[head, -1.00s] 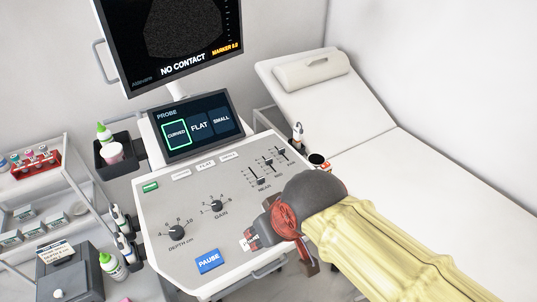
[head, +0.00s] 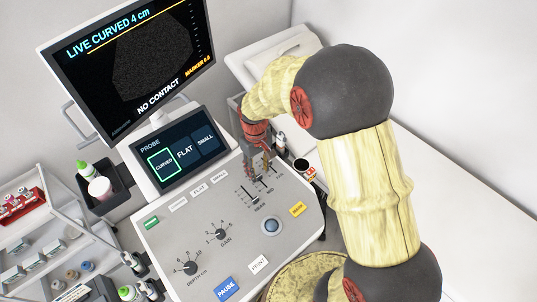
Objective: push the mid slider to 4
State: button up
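The slanted control panel (head: 180,237) holds three short sliders with labels that appear to read NEAR, MID and FAR. The near slider (head: 254,196) shows at the left of the group. The mid slider's track (head: 262,186) lies just right of it, partly covered by my fingers. The far slider is mostly hidden. My gripper (head: 262,170) points down at the upper part of the sliders. Whether it touches a knob, and whether its fingers are apart, is too small to tell. The slider scale numbers are not readable.
The monitor (head: 125,60) reads LIVE CURVED 4 cm and NO CONTACT. The probe screen (head: 182,150) has CURVED outlined in green. A trackball (head: 271,225), a yellow button (head: 298,209) and a blue PAUSE button (head: 229,289) sit on the panel. The couch (head: 440,180) is at right.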

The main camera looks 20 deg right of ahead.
aim_at(258, 175)
jog(key=w, duration=0.1)
jog(key=w+r, duration=0.1)
jog(key=shift+w+d+t, duration=0.3)
jog(key=shift+s+f+n, duration=0.3)
jog(key=shift+f, duration=0.1)
jog(key=shift+w+f+b, duration=0.15)
jog(key=shift+f+b, duration=0.5)
jog(key=shift+f, duration=2.8)
jog(key=shift+c, duration=0.5)
grip_shut()
